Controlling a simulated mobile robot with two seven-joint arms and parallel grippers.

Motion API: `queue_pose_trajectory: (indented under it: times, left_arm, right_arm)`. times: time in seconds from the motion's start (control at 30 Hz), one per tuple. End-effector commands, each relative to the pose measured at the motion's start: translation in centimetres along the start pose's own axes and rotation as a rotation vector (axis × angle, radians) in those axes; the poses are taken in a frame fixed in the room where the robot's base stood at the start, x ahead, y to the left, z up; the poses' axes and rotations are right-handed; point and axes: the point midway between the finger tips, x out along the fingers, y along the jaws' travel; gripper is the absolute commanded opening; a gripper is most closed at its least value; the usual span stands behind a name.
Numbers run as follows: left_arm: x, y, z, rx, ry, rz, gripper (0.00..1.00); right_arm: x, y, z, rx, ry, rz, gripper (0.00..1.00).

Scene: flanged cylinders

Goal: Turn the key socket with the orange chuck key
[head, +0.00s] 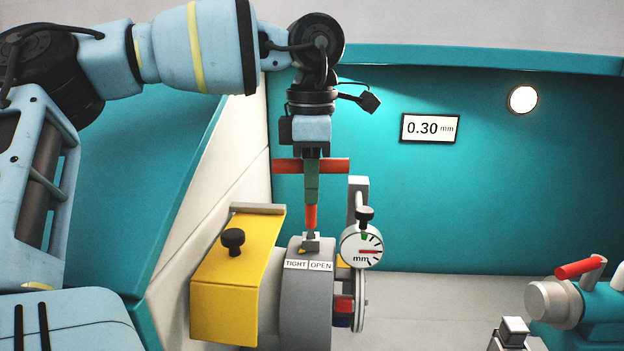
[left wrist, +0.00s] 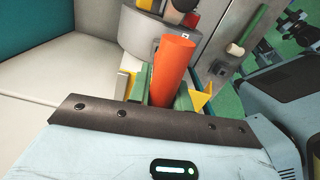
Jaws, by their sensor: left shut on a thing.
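The orange chuck key (head: 310,217) stands upright, with its red-orange crossbar (head: 338,166) near the top. My left gripper (head: 312,186) is shut on it from above, its green fingers around the key below the crossbar. The key's grey tip meets the key socket (head: 312,243) on top of the grey chuck (head: 306,285); I cannot tell how deep it sits. A small yellow pointer lies just above the TIGHT label (head: 296,265), beside the OPEN label (head: 321,265). In the left wrist view the crossbar (left wrist: 172,72) points toward the chuck face, between the green fingers. My right gripper is out of view.
A yellow guard (head: 235,285) with a black knob stands left of the chuck. A dial gauge (head: 361,245) stands close on the right. A wall display (head: 430,128) reads 0.30 mm, near a lit round lamp (head: 522,99). A teal tailstock-like unit (head: 590,300) sits at right.

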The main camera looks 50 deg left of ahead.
Motion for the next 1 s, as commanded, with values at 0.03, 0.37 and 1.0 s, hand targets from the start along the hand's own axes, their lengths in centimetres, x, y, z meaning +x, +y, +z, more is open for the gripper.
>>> queue_pose_trajectory:
  times: [0.03,0.37,1.0]
  left_arm:
    - [0.1,0.0,0.0,0.0,-0.001,0.0,0.0]
    - [0.5,0.0,0.0,0.0,-0.001,0.0,0.0]
    - [1.4,0.0,0.0,0.0,0.0,0.0,0.0]
  right_arm:
    - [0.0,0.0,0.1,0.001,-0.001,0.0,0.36]
    - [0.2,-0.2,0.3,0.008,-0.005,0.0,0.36]
    - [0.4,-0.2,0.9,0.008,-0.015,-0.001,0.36]
